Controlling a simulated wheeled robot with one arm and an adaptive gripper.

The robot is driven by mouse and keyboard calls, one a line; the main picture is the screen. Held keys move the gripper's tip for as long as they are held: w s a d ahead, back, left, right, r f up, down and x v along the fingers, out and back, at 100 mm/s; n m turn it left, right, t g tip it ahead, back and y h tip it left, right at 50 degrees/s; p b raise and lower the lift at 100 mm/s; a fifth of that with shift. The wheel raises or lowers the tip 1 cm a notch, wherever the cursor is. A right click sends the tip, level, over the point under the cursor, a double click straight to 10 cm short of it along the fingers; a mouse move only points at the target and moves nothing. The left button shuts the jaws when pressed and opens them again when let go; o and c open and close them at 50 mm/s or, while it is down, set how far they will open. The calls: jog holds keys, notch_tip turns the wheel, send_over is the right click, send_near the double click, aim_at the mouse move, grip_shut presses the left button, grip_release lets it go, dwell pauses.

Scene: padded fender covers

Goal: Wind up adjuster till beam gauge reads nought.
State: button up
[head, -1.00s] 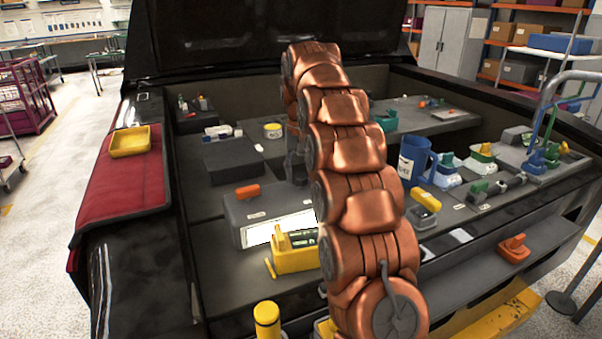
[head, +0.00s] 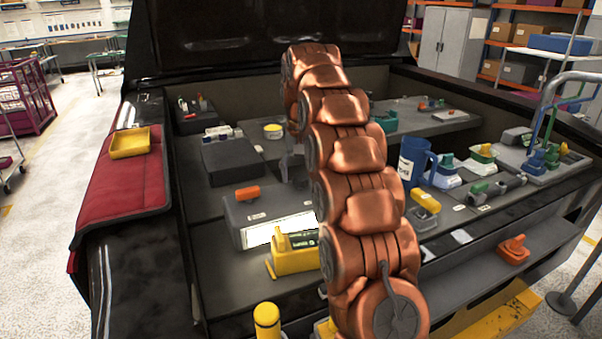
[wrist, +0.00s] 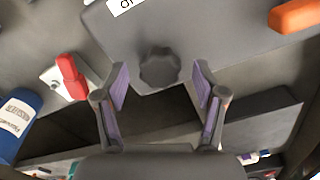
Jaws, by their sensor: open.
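A dark grey lobed knob (wrist: 160,66), which looks like the adjuster, sits on the edge of a grey box in the wrist view. The grey box (head: 238,218) is left of my arm in the head view, with a bright white panel (head: 283,228) whose reading is not legible. I cannot tell whether this panel is the beam gauge. My gripper (wrist: 161,88) is open, its purple-padded fingers apart on either side of the knob's near side, with nothing gripped. In the head view my gripper (head: 291,166) is mostly hidden behind my arm.
An orange block (head: 247,193) sits on the grey box. A yellow device (head: 295,261) stands in front. A dark block (head: 232,161) lies behind.

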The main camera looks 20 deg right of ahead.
aim_at(301, 176)
jog(key=m+p, duration=0.1)
jog(key=m, duration=0.3)
jog(key=shift+r+p, duration=0.2)
jog(key=shift+p, duration=0.1)
jog(key=shift+s+d+m+p, duration=0.1)
jog(key=shift+m+p, duration=0.7)
jog(key=shift+m, duration=0.4)
jog(key=shift+f+m+p, duration=0.15)
jog(key=shift+m+p, duration=1.7)
jog(key=shift+m, duration=0.45)
jog(key=shift+r+b, duration=0.9)
jog(key=shift+r, duration=2.95)
jog(key=shift+s+a+r+n, duration=0.15)
jog(key=shift+s+a+n, duration=0.2)
jog(key=shift+s, duration=0.2)
jog(key=s+a+f+n, duration=0.2)
jog(key=s+a+n, duration=0.1)
jog(key=s, duration=0.6)
jog(key=s+a+f+n+b, duration=0.1)
jog(key=s+a+f+n, duration=0.1)
jog(key=s, duration=0.7)
jog(key=s+a+f+n+g, duration=0.1)
jog(key=s+a+f+n, duration=0.1)
jog(key=s+a+n, duration=0.3)
jog(key=shift+s, duration=1.9)
